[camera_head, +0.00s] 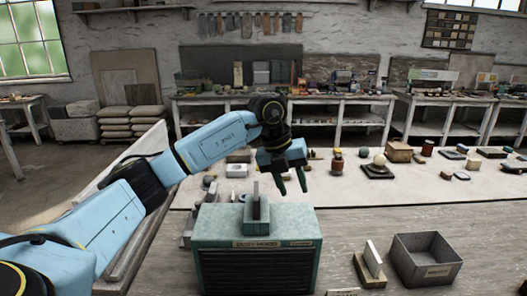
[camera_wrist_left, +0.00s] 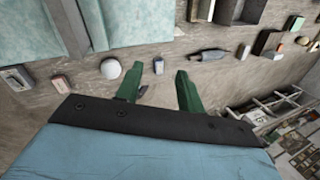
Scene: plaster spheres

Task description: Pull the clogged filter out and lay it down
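A teal box labelled as a dust hood (camera_head: 258,231) stands on the near bench. A flat grey filter (camera_head: 256,199) stands upright in the raised slot on its top. A pale panel (camera_head: 373,258) stands in a small holder to the right, and an open grey bin (camera_head: 425,262) stands beyond it. My left gripper (camera_head: 292,184) is just right of the filter, above and behind the hood, with its green fingers apart. The wrist view shows the fingers (camera_wrist_left: 170,70) open with nothing held between them; part of the teal hood (camera_wrist_left: 125,22) is at upper left. My right gripper is out of view.
Small jars, blocks and stones are scattered across the pale table behind, including a white sphere on a dark base (camera_head: 379,160). Loose small items lie left of the hood. Bare bench lies between hood and panel holder.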

